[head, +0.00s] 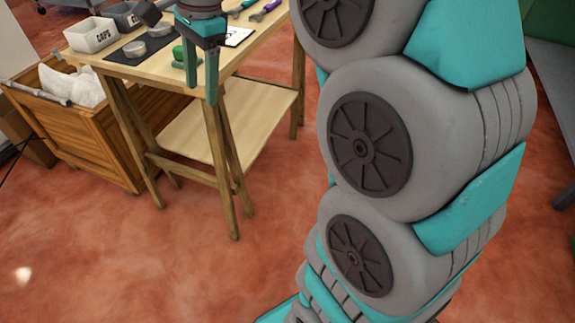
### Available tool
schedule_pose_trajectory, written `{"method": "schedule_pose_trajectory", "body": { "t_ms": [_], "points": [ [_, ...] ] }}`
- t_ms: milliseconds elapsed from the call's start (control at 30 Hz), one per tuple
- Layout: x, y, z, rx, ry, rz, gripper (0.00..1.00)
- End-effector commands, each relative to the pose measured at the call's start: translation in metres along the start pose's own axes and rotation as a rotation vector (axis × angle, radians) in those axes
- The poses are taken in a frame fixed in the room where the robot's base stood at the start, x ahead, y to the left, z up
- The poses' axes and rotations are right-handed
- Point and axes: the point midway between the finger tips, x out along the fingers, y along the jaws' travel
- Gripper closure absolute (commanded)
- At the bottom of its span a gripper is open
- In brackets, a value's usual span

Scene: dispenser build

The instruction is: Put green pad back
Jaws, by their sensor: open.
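My gripper (201,92) is teal and points down at the front edge of the wooden table (150,70), with its fingers apart. A small green thing (178,57), which looks like the green pad, lies on the tabletop just left of and behind the fingers. The fingers cover part of it, so I cannot tell its full shape or whether they touch it. No pad can be made out between the fingers.
A white bin marked CAPS (91,36) stands at the table's left, by a dark mat (122,57) with round grey pieces. Tools (262,10) and a white card (238,36) lie at the right. A wooden crate (85,140) with white bags (75,84) stands left of the table.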

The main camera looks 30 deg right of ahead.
Motion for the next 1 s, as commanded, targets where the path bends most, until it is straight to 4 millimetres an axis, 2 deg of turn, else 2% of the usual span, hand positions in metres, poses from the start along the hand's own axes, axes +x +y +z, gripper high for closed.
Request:
{"method": "schedule_pose_trajectory", "body": {
  "t_ms": [33,267,300,600,700,800,1000],
  "points": [
    [0.011,0.019,0.004,-0.088,0.004,0.024,0.39],
    [0.064,0.104,0.016,-0.543,0.005,0.128,0.39],
    [0.074,0.120,0.018,-0.619,-0.001,0.148,0.39],
    [0.138,0.234,0.021,-1.126,-0.070,0.266,0.39],
    [0.151,0.257,0.022,-1.225,-0.093,0.286,0.39],
    [0.158,0.270,0.022,-1.283,-0.108,0.296,0.39],
    [0.160,0.274,0.022,-1.307,-0.112,0.298,0.39]
  ]
}}
